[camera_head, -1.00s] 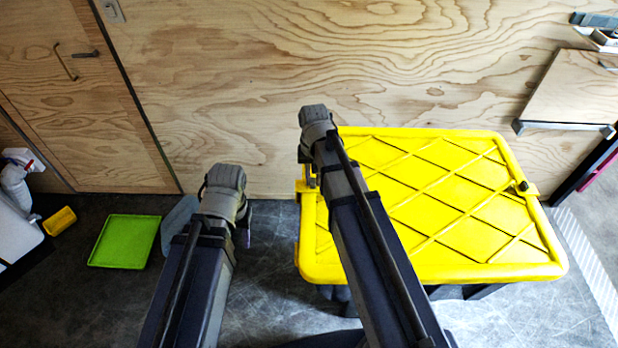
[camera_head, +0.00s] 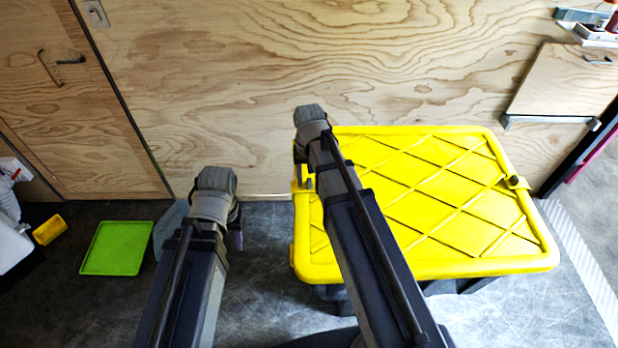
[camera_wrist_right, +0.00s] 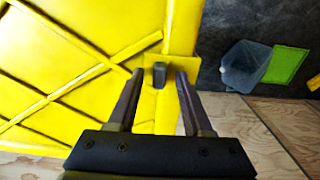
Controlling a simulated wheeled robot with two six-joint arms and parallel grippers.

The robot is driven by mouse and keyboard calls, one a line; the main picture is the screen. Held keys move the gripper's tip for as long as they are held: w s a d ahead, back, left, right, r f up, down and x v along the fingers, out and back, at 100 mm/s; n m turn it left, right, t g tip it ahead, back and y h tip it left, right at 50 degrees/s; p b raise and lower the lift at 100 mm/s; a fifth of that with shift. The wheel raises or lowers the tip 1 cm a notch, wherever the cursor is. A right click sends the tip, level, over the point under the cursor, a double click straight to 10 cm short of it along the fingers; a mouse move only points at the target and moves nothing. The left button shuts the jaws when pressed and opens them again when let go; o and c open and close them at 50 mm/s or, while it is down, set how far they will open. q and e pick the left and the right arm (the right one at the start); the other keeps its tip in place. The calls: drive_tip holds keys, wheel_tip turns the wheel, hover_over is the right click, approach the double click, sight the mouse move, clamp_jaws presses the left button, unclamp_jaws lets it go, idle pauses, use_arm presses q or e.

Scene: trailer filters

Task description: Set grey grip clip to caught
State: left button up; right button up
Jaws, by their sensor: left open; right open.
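The yellow lid (camera_head: 430,215) covers a dark tote on the floor by the plywood wall. On its left edge is a yellow clip with a dark grey grip (camera_head: 308,183), partly hidden by my right arm. In the right wrist view the grey grip (camera_wrist_right: 159,75) stands up from the yellow clip plate (camera_wrist_right: 168,62). My right gripper (camera_wrist_right: 160,76) is open, with one finger on each side of the grip and gaps between. Contact is not visible. My left gripper (camera_head: 236,238) is left of the tote, pointing down, mostly hidden by its own wrist; it appears empty.
A second clip with a dark knob (camera_head: 515,182) sits on the lid's right edge. A green tray (camera_head: 117,248) and a small yellow bin (camera_head: 49,229) lie on the floor at left. A wooden drop panel (camera_head: 562,85) is on the wall at right.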

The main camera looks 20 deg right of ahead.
wheel_tip(320, 180, up, 8)
drive_tip(key=p, duration=0.7)
drive_tip(key=shift+f, duration=0.15)
use_arm(q)
wheel_tip(320, 180, up, 8)
drive_tip(key=shift+f, duration=0.15)
